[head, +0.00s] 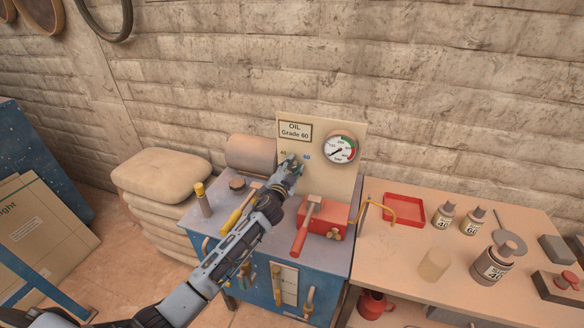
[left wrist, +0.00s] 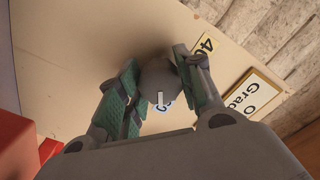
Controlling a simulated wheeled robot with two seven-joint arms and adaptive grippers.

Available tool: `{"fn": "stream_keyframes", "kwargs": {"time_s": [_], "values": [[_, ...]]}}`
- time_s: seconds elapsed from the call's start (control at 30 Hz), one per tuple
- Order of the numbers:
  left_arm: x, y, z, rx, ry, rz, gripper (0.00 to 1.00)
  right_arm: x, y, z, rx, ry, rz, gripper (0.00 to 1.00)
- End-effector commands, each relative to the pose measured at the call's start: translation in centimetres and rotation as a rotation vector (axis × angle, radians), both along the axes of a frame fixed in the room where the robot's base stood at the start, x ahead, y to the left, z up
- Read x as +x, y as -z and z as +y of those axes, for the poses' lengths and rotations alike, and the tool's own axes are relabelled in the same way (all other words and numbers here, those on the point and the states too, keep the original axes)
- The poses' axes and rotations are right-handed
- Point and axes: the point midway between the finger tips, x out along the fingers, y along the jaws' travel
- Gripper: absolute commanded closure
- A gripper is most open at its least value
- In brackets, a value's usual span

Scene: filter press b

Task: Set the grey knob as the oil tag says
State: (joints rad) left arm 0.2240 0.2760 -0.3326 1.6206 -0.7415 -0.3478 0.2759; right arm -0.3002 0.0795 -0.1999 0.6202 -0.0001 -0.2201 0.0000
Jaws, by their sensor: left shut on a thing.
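The oil tag (head: 295,131) on the upright cream panel (head: 348,179) reads "OIL Grade 60"; part of it shows in the left wrist view (left wrist: 253,96). The round grey knob (left wrist: 159,75) sits on this panel, and my left gripper (left wrist: 156,82) is shut on it, one finger on each side. A white mark on the knob points at a blue label (left wrist: 165,106), partly hidden. A yellow "40" label (left wrist: 205,46) is beside the right finger. In the head view my left gripper (head: 290,166) covers the knob. My right gripper is not in view.
A gauge (head: 340,149) is on the panel, right of the gripper. A red box (head: 325,220) and red-handled lever (head: 302,236) are below. The table at right holds a red tray (head: 404,208), several bottles (head: 493,266) and a beaker (head: 433,265).

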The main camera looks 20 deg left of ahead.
Motion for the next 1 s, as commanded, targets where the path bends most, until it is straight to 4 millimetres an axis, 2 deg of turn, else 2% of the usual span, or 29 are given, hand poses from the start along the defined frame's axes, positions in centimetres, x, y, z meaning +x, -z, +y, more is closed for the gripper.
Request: {"fn": "stream_keyframes", "kwargs": {"time_s": [0.3, 0.33, 0.5, 1.0], "values": [[0.0, -0.01, -0.04, 0.001, 0.001, -0.001, 0.88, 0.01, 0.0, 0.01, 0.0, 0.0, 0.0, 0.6], [0.0, -0.01, -0.04, 0.001, 0.001, -0.001, 0.63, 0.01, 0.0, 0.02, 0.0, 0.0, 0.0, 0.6], [0.0, -0.01, -0.04, 0.0, 0.001, -0.001, 0.42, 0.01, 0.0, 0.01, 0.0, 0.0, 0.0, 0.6], [-0.38, 0.07, 0.0, 0.0, 0.001, 0.001, 0.42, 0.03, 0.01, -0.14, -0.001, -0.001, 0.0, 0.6]]}}
